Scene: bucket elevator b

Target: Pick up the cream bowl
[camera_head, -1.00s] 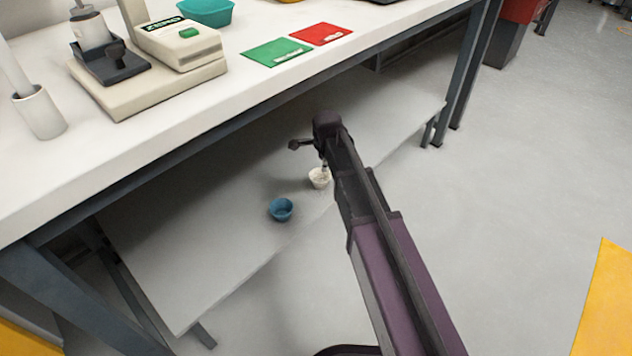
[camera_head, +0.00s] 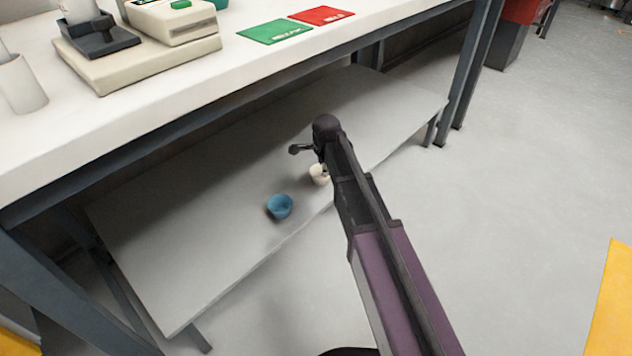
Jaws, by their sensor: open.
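The cream bowl (camera_head: 317,174) stands on the grey lower shelf (camera_head: 220,240) below the workbench, near the shelf's front edge. My arm covers its right side. My gripper (camera_head: 323,168) reaches down at the cream bowl from above, and its small fingertips are at or just over the bowl's rim. The fingers are open, but they are mostly hidden by the arm, and I cannot tell whether they touch the bowl.
A blue bowl (camera_head: 279,206) stands on the shelf to the left of the cream bowl. The white worktop (camera_head: 180,110) hangs over the shelf's back part, with a green card (camera_head: 275,32) and a red card (camera_head: 321,16) on it. Grey table legs (camera_head: 464,75) stand at the right.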

